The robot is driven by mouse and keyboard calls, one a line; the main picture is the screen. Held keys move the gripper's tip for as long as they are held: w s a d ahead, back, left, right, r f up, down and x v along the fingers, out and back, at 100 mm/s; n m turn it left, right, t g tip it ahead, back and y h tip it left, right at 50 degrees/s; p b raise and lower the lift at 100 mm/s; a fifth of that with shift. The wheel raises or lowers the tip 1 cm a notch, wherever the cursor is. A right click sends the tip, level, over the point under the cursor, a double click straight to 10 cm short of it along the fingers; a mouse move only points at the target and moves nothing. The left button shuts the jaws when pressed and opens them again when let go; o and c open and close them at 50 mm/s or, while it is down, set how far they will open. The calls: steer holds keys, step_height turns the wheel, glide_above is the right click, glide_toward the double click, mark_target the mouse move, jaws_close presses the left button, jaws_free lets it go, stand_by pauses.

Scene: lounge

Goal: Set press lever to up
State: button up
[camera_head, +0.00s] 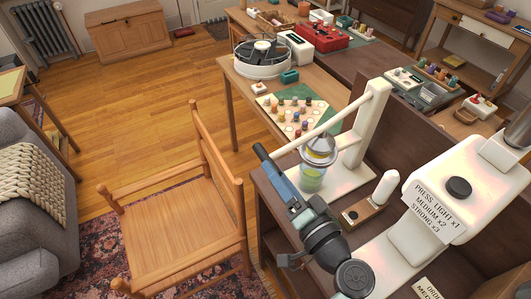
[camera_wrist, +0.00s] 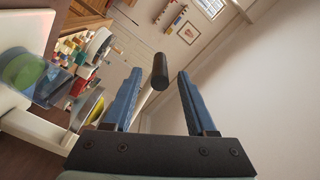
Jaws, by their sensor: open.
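The cream press stands on the dark bench, with an upright column (camera_head: 367,125) and a thin lever (camera_head: 322,128). The lever slopes down to the left from the column top, so its free end is low. Its black grip (camera_wrist: 160,71) shows in the wrist view between my blue fingers, near their tips, with a visible space on each side. A metal cone (camera_head: 320,148) sits over a clear jar with green and yellow contents (camera_head: 312,178) under the lever. My gripper (camera_head: 266,160) is open around the lever end; the fingers partly hide the grip in the head view.
A wooden block (camera_head: 352,214) with a cream knob stands right of the press base. A printed label (camera_head: 432,207) lists press strengths. A wooden chair (camera_head: 180,230) stands left of the bench. A table behind holds small coloured pieces (camera_head: 296,112) and a round white tray (camera_head: 262,68).

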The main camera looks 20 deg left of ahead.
mark_target(266, 155)
steer(key=x, duration=0.5)
steer(key=shift+w+a+p, duration=0.1)
steer(key=shift+p, duration=0.3)
jaws_close()
stand_by(1.0)
